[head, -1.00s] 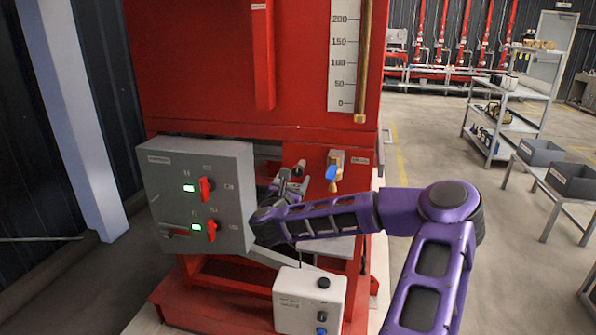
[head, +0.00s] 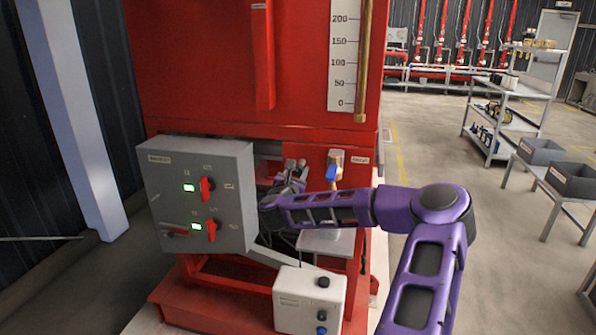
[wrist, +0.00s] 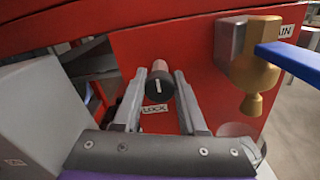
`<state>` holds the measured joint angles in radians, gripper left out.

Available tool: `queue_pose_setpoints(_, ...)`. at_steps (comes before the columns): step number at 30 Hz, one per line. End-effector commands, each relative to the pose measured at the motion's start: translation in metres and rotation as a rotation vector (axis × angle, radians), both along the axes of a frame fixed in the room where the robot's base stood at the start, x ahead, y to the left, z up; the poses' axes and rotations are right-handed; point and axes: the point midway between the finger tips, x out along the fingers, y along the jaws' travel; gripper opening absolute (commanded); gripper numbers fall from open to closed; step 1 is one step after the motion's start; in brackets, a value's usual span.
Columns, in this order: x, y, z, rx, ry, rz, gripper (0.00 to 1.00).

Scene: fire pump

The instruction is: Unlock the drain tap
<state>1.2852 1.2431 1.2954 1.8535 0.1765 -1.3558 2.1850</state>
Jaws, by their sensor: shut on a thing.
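The drain tap (head: 336,160) is a brass fitting with a blue lever on the red panel. In the wrist view the brass tap body (wrist: 254,72) is at the upper right, with its blue lever (wrist: 290,60) pointing right. Left of it, a dark round lock knob (wrist: 160,87) on a pinkish stem sits above a "LOCK" label (wrist: 154,109). My gripper (wrist: 161,84) is shut on this knob, one finger on each side. In the head view my gripper (head: 290,172) is small at the panel, left of the tap, and its grip is hard to make out.
A grey control box (head: 200,195) with red switches stands close left of my gripper. A white box (head: 309,301) with buttons is below my forearm. A brass pipe (head: 363,60) hangs above right. Open floor lies to the right, before shelves (head: 505,110).

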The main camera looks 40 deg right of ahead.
Motion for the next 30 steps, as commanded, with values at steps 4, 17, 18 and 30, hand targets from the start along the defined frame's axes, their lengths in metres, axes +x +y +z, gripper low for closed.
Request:
queue_pose_setpoints(4, -0.0001, 0.0001, 0.0001, 0.000, 0.000, 0.000, 0.00)
queue_pose_setpoints(17, 0.0004, 0.0009, 0.0005, -0.053, 0.058, 0.001, 0.00)
queue_pose_setpoints(18, 0.0005, 0.0008, 0.0004, -0.069, 0.077, 0.001, 0.00)
queue_pose_setpoints(30, 0.0017, 0.0021, 0.0003, -0.292, 0.336, 0.001, 0.00)
